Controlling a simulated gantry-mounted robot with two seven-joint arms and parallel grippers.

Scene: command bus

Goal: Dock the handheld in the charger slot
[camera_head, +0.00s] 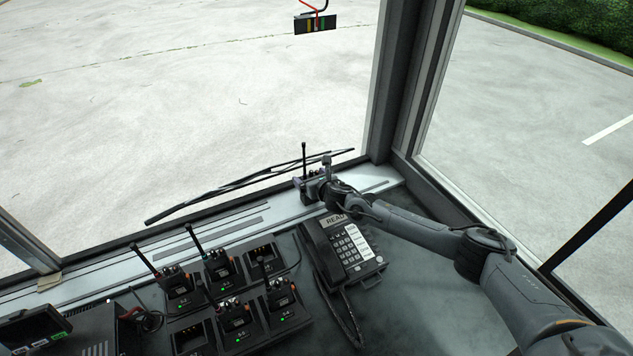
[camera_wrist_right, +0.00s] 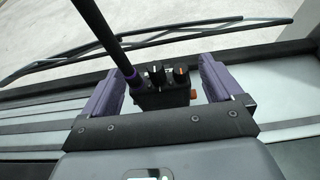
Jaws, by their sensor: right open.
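The handheld (camera_head: 303,176), a black radio with an upright antenna, stands near the window ledge at the right. In the right wrist view the handheld's top (camera_wrist_right: 163,90), with knobs and the antenna, sits between my right gripper's fingers (camera_wrist_right: 168,84). My right gripper (camera_head: 316,184) is open around it; a gap shows at the right finger. The charger (camera_head: 238,300) holds several radios with green lights. It has two empty slots, one at the back right (camera_head: 263,255) and one at the front left (camera_head: 190,339). My left gripper is not in view.
A desk phone (camera_head: 344,247) with a cord (camera_head: 345,315) stands between my right arm and the charger. Antennas rise from the docked radios. A dark screen (camera_head: 32,328) is at the lower left. The windscreen and wiper (camera_head: 240,186) lie behind the ledge.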

